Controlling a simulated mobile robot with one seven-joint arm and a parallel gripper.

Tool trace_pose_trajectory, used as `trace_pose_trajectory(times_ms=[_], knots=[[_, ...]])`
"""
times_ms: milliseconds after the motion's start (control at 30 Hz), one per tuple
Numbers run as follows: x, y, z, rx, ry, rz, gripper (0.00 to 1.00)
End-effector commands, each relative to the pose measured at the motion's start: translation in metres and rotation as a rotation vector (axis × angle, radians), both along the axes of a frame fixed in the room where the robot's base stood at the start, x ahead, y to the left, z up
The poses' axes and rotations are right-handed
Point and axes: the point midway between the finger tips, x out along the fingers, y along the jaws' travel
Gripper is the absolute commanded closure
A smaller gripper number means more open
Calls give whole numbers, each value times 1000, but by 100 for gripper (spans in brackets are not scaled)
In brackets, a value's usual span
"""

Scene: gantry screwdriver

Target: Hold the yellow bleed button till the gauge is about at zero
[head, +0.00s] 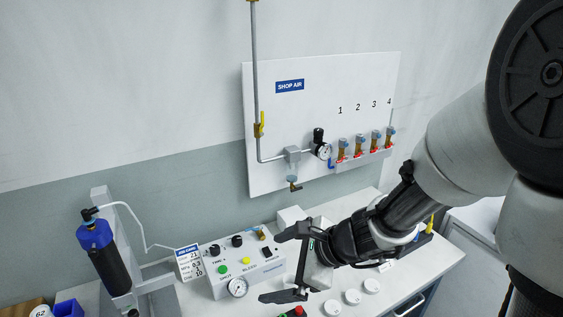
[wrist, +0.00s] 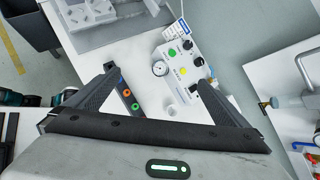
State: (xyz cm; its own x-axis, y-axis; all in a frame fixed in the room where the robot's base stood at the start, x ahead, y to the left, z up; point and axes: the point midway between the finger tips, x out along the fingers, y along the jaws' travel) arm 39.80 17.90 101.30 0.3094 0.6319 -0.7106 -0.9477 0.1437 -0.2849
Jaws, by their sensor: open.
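The yellow bleed button (head: 246,261) sits on the top of a light grey control box (head: 218,262), beside a green button (head: 223,269). It also shows in the wrist view (wrist: 183,71). The round gauge (head: 238,286) is at the box's front; its needle is too small to read in the head view, and in the wrist view (wrist: 160,68) too. My gripper (head: 283,265) is open and empty, to the right of the box and apart from the button. In the wrist view its fingers (wrist: 154,82) are spread, with the box beyond them.
A blue-and-black cylinder tool (head: 104,258) stands on a grey stand at the left. White round pucks (head: 352,297) lie on the bench at the right. A red and green button box (head: 295,312) is at the front. The shop air panel (head: 290,120) is on the wall behind.

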Motion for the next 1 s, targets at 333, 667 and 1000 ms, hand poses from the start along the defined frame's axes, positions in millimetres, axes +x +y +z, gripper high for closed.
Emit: trace_pose_trajectory(times_ms=[333, 667, 1000], knots=[[22, 2, -82, 141, 261, -361, 0], [43, 37, -127, 142, 262, -363, 0], [56, 60, -147, 141, 259, -363, 0]])
